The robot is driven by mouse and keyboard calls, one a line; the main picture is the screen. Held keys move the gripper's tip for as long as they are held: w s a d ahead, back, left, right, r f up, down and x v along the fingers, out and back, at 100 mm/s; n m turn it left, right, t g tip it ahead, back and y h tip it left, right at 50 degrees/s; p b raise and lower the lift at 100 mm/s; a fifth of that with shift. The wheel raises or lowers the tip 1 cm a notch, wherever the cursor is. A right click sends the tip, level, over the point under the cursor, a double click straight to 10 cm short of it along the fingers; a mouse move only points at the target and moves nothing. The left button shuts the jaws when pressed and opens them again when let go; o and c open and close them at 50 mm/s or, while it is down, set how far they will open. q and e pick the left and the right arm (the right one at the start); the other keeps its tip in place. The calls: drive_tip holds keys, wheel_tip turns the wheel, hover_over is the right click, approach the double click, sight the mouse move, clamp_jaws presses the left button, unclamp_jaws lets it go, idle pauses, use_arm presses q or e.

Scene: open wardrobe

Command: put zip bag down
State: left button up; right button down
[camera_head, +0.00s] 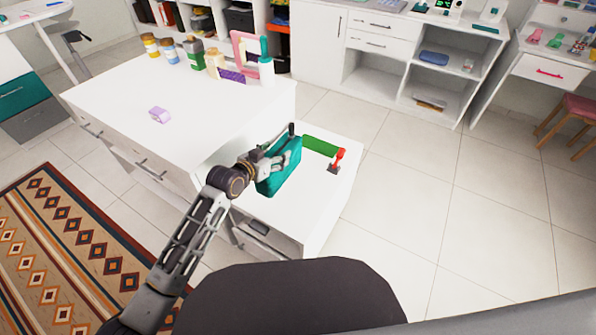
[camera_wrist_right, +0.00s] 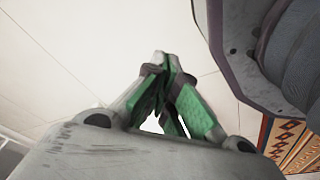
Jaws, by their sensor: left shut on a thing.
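The teal zip bag (camera_head: 279,176) is in the head view, tilted, at the left part of a low white surface beside the larger white table. My left gripper (camera_head: 290,147) is shut on the bag at its upper edge. I cannot tell whether the bag's underside touches the white surface (camera_head: 284,215). My right gripper (camera_wrist_right: 166,72) shows only in its wrist view. Its green-padded fingers come together at the tips with nothing between them.
A green item (camera_head: 320,146) and a red-handled tool (camera_head: 338,160) lie on the low surface beyond the bag. The white table (camera_head: 190,105) holds several bottles, a pink frame (camera_head: 244,50) and a small lilac item (camera_head: 159,114). Tiled floor is clear on the right.

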use_arm(q)
drive_tip(key=shift+w+d, duration=0.1)
use_arm(e)
drive_tip(key=shift+w+a+r, duration=0.1)
drive_tip(key=shift+w+r, duration=0.05)
